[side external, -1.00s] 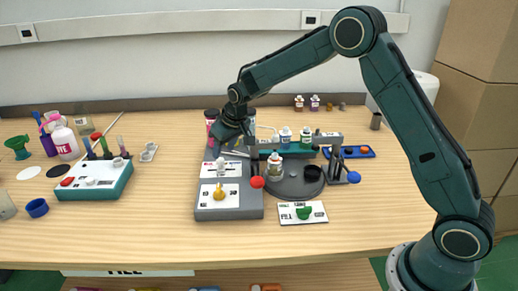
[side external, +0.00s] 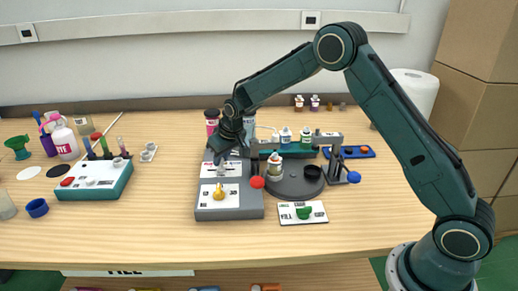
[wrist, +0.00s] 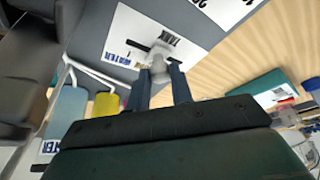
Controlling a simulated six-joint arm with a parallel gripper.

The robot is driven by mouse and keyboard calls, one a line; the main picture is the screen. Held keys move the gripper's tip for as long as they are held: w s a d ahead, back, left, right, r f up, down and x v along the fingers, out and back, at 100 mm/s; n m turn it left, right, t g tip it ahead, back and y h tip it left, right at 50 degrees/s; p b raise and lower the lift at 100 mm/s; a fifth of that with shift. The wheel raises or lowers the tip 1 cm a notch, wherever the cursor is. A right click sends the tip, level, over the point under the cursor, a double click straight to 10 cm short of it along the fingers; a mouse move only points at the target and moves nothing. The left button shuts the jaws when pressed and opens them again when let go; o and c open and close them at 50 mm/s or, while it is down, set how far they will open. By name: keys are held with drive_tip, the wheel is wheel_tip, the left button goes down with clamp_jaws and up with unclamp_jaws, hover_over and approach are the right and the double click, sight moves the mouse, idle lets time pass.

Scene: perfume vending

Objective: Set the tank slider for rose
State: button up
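The tank slider has a pale knob (wrist: 158,68) on a black slot in a white panel (wrist: 125,32) marked TANK. A blue-edged label reading WATER lies near the slot's left end in the wrist view; a rose label is not readable. In the side view the panel sits at the back of a grey dispenser base (side external: 230,213), and the knob is small beneath my gripper (side external: 222,158). My gripper (wrist: 161,84) is open, its two fingers on either side of the knob. Contact is unclear. A pink bottle (side external: 212,127) stands behind it.
A second panel with a yellow knob (side external: 219,192) is in front. A red ball-ended lever (side external: 257,182), a round turntable (side external: 296,190) with a bottle, and a small panel with a green knob (side external: 304,213) are to the right.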

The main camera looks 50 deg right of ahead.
sight(211, 172)
drive_tip(key=shift+w+a, duration=0.1)
clamp_jaws()
drive_tip(key=shift+w+a+r, duration=0.1)
drive_tip(key=shift+w+a, duration=1.2)
drive_tip(key=o, duration=0.9)
unclamp_jaws()
drive_tip(key=shift+w, duration=0.1)
drive_tip(key=shift+c, duration=0.2)
drive_tip(key=shift+o, duration=0.2)
drive_tip(key=shift+s+r, duration=0.15)
drive_tip(key=shift+s, duration=0.05)
drive_tip(key=v, duration=1.3)
drive_tip(key=shift+r, duration=0.15)
